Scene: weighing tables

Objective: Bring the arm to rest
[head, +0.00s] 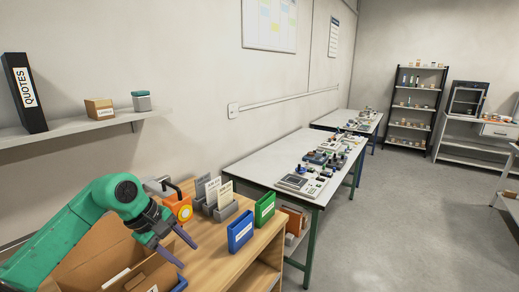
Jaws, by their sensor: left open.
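My left arm comes in from the lower left, green with a dark wrist. My left gripper (178,249) is open, with its two dark fingers apart and nothing between them. It hangs over the wooden desk (230,267), just right of an open cardboard box (88,262). My right gripper is not in this view.
A wall shelf (70,128) is above. Weighing tables (262,165) stretch beyond. Grey floor (400,220) is clear at right.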

